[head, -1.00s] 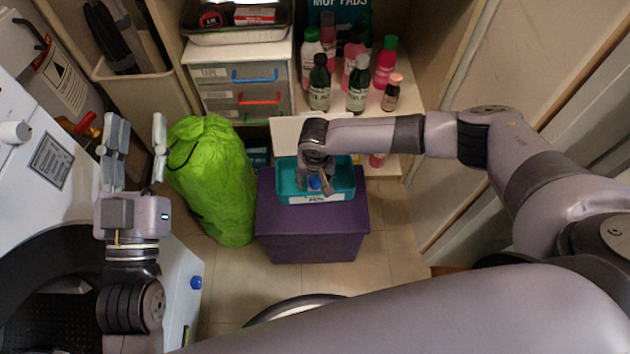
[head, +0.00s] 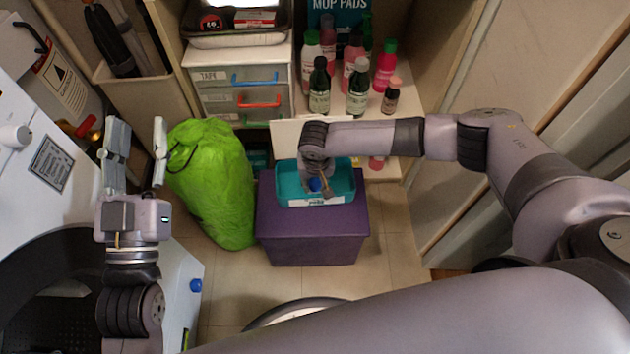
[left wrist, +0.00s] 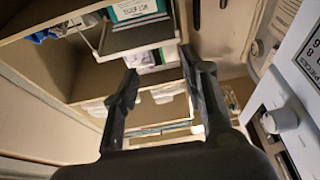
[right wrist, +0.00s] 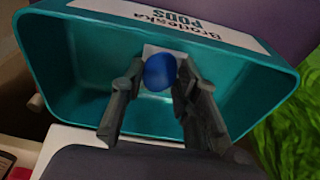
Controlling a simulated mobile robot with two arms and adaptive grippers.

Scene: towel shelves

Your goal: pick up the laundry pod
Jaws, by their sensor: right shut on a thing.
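The laundry pod (right wrist: 160,71) is blue and white and sits in the teal bin labelled PODS (right wrist: 70,85), which shows in the right wrist view. The same bin (head: 345,187) stands on a purple box in the head view, with the pod's blue part (head: 315,184) just visible. My right gripper (right wrist: 160,85) reaches into the bin and is shut on the pod, a finger on each side. My left gripper (head: 138,135) is open and empty, above the floor left of the green bag; its fingers (left wrist: 160,85) are apart in the left wrist view.
The purple box (head: 313,238) stands on the tiled floor. A green bag (head: 212,185) stands left of it. Shelves behind hold several bottles (head: 358,85) and a small drawer unit (head: 240,90). A white machine (head: 45,165) is at the left.

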